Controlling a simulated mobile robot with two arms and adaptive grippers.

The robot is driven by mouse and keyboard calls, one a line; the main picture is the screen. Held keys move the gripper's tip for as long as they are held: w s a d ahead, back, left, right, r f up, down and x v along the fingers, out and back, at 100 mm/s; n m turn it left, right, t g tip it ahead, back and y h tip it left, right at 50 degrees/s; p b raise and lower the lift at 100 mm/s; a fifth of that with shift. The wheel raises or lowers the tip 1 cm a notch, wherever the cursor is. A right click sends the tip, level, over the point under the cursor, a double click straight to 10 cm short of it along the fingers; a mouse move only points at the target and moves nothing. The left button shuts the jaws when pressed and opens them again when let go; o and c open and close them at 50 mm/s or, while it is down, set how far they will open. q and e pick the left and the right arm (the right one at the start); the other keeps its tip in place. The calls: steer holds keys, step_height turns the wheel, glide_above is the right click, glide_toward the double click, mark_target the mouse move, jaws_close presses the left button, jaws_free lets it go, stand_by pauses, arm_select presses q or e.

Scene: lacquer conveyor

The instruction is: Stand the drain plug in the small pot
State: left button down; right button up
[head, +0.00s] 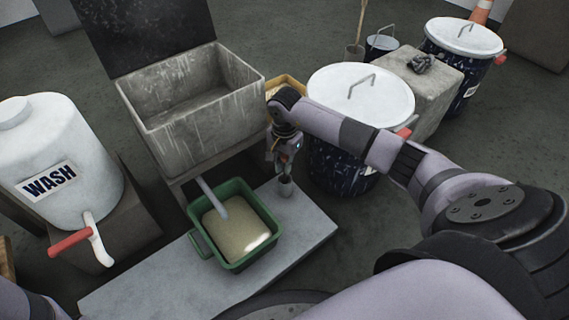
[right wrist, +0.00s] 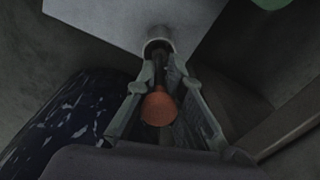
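The drain plug (right wrist: 160,108), with an orange-brown end, is between the fingers of my right gripper (right wrist: 158,75) in the right wrist view. In the head view the right gripper (head: 286,160) points down, and the fingers appear shut on the plug. The small grey pot (head: 285,190) stands on the pale slab, directly below the gripper. In the right wrist view the pot's round rim (right wrist: 160,40) shows just beyond the fingertips. The plug's lower end is dark and hard to see, so I cannot tell whether it is inside the pot. My left gripper is out of view.
A green tub (head: 268,218) with pale liquid sits left of the pot on the slab (head: 310,232). A stone basin (head: 205,105) stands behind. A dark lidded drum (head: 340,165) is close on the right. A white WASH tank (head: 55,165) stands at left.

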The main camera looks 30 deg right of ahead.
steer(key=o, duration=0.5)
step_height(320, 180, up, 12)
steer(key=shift+s+r, duration=0.1)
stand_by(0.5)
stand_by(0.5)
